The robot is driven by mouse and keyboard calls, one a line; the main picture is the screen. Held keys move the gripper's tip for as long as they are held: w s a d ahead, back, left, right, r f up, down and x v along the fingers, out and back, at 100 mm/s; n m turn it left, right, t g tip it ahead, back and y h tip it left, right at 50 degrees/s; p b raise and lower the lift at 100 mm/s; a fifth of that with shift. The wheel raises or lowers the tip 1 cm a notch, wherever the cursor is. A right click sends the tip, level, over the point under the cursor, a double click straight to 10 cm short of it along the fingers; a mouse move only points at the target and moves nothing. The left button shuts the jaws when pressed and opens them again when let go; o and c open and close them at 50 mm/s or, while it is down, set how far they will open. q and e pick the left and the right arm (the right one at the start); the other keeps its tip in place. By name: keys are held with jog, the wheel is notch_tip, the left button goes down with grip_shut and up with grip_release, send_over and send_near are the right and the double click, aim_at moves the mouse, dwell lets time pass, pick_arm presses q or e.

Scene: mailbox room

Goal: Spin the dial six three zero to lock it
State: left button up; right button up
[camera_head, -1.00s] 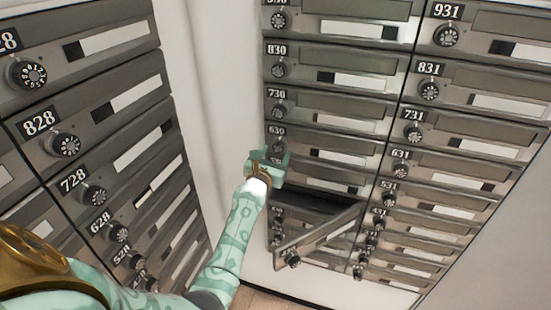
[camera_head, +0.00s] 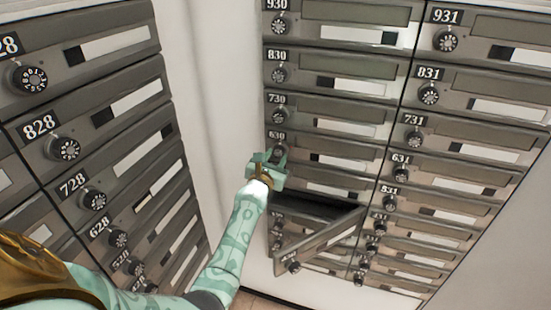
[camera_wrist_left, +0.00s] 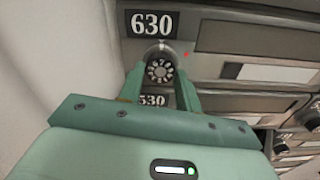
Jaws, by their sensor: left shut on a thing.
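The mailbox door numbered 630 (camera_head: 345,163) is closed in the middle column in the head view. Its number plate (camera_wrist_left: 152,24) reads 630 in the left wrist view. The round black dial with white digits (camera_wrist_left: 159,71) sits just below that plate. My left gripper (camera_head: 276,157) reaches up to it, and in the left wrist view its two green fingers (camera_wrist_left: 161,80) stand on either side of the dial, shut on it. In the head view the gripper mostly hides the dial. My right gripper is not in view.
Below, one mailbox door (camera_head: 318,246) hangs open and sticks out, with a dark opening behind it. Closed mailbox doors with dials fill the right column and the left bank (camera_head: 100,150). A bare pale wall (camera_head: 205,90) lies between the banks.

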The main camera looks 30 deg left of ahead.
pick_arm(q)
jog(key=m+p, duration=0.1)
jog(key=m, duration=0.3)
jog(key=shift+r+m, duration=0.1)
jog(key=shift+m, duration=0.3)
jog(key=m+p, duration=0.1)
jog(key=m, duration=0.3)
jog(key=shift+m, duration=0.3)
jog(key=m+p, duration=0.1)
jog(key=m, duration=0.3)
jog(key=shift+r+m+p, duration=0.1)
jog(key=shift+m+p, duration=0.2)
jog(key=shift+p, duration=0.05)
jog(key=m+p, duration=0.1)
jog(key=m, duration=0.3)
jog(key=m+p, duration=0.1)
jog(key=m, duration=0.4)
jog(key=shift+p, duration=0.35)
jog(key=m, duration=0.3)
jog(key=shift+m+p, duration=0.3)
jog(key=m, duration=0.3)
jog(key=shift+m, duration=0.3)
jog(key=shift+d+m, duration=0.1)
jog(key=shift+m, duration=1.8)
